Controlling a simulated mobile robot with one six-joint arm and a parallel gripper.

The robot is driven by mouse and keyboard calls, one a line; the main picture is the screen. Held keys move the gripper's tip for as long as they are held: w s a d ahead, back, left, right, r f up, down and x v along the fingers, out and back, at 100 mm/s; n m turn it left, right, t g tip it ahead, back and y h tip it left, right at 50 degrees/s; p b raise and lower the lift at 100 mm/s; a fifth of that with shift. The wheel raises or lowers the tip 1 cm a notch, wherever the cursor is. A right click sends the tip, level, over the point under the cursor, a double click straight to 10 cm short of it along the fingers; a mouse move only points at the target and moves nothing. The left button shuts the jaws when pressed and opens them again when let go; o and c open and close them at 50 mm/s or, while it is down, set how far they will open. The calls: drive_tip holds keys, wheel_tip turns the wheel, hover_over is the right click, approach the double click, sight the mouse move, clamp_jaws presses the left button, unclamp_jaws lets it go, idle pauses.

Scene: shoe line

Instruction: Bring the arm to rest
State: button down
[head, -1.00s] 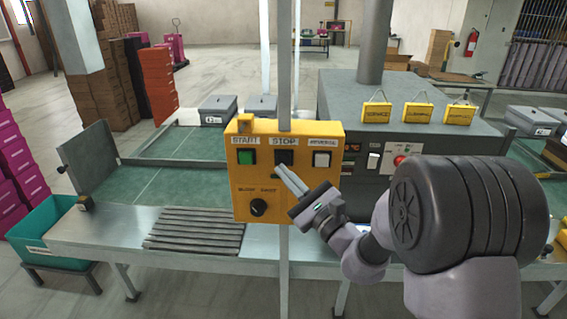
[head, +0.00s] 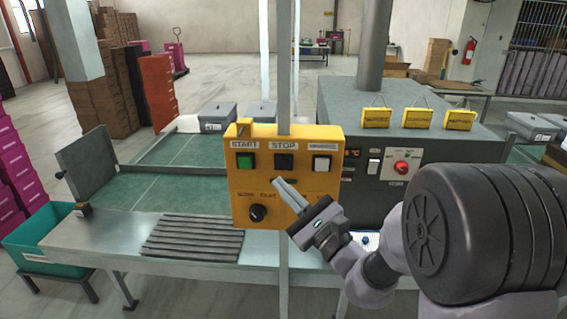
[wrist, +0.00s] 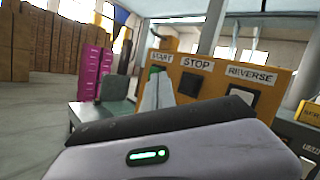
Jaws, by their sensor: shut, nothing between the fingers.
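My gripper (head: 281,187) is in front of the yellow control box (head: 331,186) in the head view, with its fingers together and empty. The fingertips point up and left, below the black STOP button (head: 284,162); I cannot tell whether they touch the box. In the wrist view the box (wrist: 262,106) is ahead, and a gripper finger (wrist: 158,92) shows in front of it. The green START button (head: 245,161), the white REVERSE button (head: 321,163) and the black SLOW/FAST knob (head: 257,213) are uncovered in the head view.
A grey machine (head: 430,120) with hanging yellow signs stands behind my arm. A metal table (head: 90,245) with a roller section (head: 193,240) runs along the front. A teal bin (head: 40,252) is at the left. A grey post (head: 285,60) rises behind the box.

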drive_tip(key=s+a+r+n+g+y, duration=0.3)
drive_tip(key=s+a+n+g, duration=0.2)
drive_tip(key=s+n+g, duration=0.15)
drive_tip(key=s+a+f+n+g+h, duration=0.15)
drive_tip(key=s+n+g, duration=0.25)
drive_tip(key=s, duration=0.5)
drive_tip(key=s+d+f+n+g+h, duration=0.1)
drive_tip(key=s+f+n+g+h, duration=0.25)
drive_tip(key=s, duration=0.55)
drive_tip(key=s+d+f+n+t+h, duration=0.2)
drive_tip(key=d+h, duration=0.3)
drive_tip(key=d, duration=0.3)
drive_tip(key=s+d+f+n+t+h, duration=0.1)
drive_tip(key=s+d+f+h, duration=0.1)
drive_tip(key=d+h, duration=0.3)
drive_tip(key=d, duration=0.4)
drive_tip(key=shift+s+d+n+t, duration=0.15)
drive_tip(key=shift+s+n+t, duration=0.05)
drive_tip(key=shift+n+t, duration=0.2)
drive_tip(key=shift+f, duration=0.1)
